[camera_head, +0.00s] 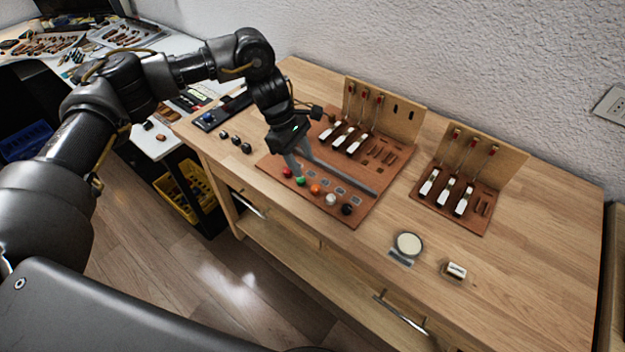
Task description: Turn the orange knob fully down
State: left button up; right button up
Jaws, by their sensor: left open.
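The orange knob (315,189) sits in the front row of a brown board (368,207) on the wooden bench. The row also holds a red knob (287,172), a green knob (300,181), a white knob (331,199) and a black knob (347,209). My left gripper (299,166) is open and points down over the board. Its fingertips are near the green knob, to the left of and behind the orange knob. I cannot tell whether a finger touches a knob. My right gripper is not in view.
A grey bar (345,178) runs behind the knobs. An upright panel (398,110) with red-tipped levers stands behind it, and a second lever unit (461,190) stands to the right. A round pale dial (408,243) and a small block (455,270) lie at the front right.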

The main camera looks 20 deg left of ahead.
aim_at(314, 187)
pick_arm(q)
jog(key=p+x, duration=0.2)
jog(key=x, duration=0.5)
jog(key=shift+d+f, duration=0.25)
jog(key=shift+f, duration=0.4)
grip_shut()
